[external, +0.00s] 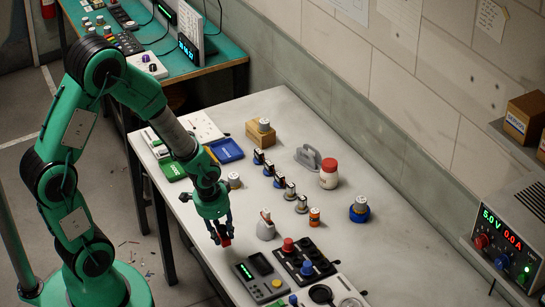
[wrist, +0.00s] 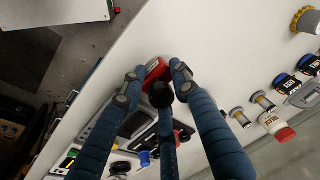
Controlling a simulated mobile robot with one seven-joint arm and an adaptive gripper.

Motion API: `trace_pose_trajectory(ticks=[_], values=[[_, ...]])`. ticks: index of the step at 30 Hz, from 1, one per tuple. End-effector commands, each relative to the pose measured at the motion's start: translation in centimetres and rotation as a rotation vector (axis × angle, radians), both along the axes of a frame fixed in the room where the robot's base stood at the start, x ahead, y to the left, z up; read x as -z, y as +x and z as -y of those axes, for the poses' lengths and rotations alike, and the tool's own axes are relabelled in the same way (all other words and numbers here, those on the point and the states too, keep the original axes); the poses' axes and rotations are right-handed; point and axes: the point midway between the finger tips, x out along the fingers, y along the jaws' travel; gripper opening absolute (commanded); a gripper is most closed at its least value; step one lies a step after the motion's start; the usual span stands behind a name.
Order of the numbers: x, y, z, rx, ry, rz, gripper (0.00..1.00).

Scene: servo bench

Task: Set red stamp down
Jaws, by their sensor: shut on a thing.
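My gripper (external: 222,238) is shut on the red stamp (external: 226,242), near the left edge of the pale table (external: 400,250). In the wrist view the red stamp (wrist: 157,69) shows between the fingertips, and a finger with a dark tip hides part of it. Whether the stamp touches the tabletop or hangs a little above it, I cannot tell.
A dark grey device (external: 262,281) with buttons and a black panel (external: 300,262) with red and blue knobs stand close in front. A red-capped jar (external: 329,174) stands farther back.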

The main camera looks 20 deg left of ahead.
Motion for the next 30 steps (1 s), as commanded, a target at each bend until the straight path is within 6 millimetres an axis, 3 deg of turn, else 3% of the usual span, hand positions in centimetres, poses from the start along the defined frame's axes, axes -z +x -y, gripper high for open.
trace_pose_trajectory(ticks=[11, 26, 27, 29, 30], values=[[3.4, 0.5, 0.3, 0.001, 0.001, -0.001, 0.0], [3.9, 0.6, 0.3, 0.0, -0.001, 0.001, 0.0], [3.8, 0.6, 0.3, 0.0, -0.001, 0.001, 0.37], [3.8, 0.6, 0.3, 0.0, -0.001, 0.001, 0.49], [3.8, 0.6, 0.3, 0.0, -0.001, 0.001, 0.49]])
